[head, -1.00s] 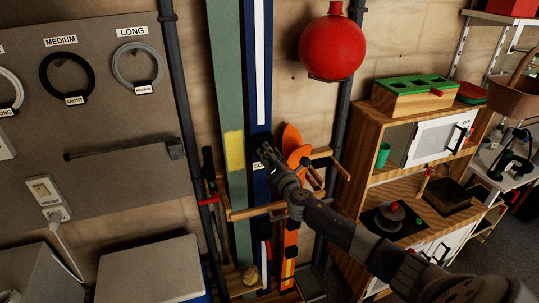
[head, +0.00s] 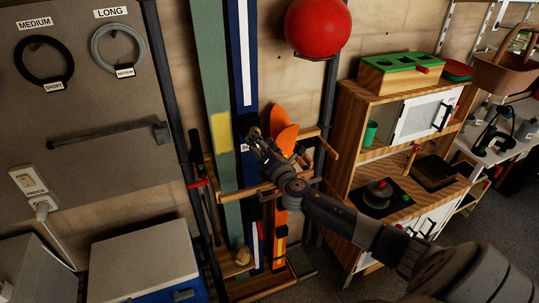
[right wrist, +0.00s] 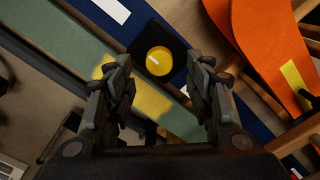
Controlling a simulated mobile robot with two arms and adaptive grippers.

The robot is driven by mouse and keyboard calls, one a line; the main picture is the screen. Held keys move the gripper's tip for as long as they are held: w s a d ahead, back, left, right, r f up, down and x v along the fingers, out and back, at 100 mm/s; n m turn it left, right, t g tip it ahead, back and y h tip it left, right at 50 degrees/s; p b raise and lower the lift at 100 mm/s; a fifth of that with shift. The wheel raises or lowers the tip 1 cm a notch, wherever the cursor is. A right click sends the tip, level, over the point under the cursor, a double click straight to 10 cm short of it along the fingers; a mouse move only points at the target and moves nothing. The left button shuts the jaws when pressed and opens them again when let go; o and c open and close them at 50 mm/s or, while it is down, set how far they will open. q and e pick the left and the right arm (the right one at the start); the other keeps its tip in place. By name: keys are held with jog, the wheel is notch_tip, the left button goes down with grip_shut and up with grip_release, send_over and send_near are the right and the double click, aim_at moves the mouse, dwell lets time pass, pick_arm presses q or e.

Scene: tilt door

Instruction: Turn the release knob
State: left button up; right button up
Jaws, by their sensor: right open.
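A round yellow knob (right wrist: 158,60) with a white mark sits on a dark square plate (right wrist: 146,40) in the right wrist view. The plate lies over the blue board. My right gripper (right wrist: 161,75) is open, with one finger on each side of the knob's lower part in the picture. I cannot tell whether the fingers touch it. In the head view my right gripper (head: 254,143) is in front of the blue board, and a small yellow spot shows at its fingertips. My left gripper is not in view.
A green board (head: 215,90) and a blue board (head: 244,70) stand against the wall beside orange skis (head: 281,130) in a wooden rack (head: 240,193). A red ball (head: 318,27) is above. A wooden play kitchen (head: 345,140) stands at the right.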

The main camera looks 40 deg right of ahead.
jog(key=v, duration=0.8)
dwell(0.4)
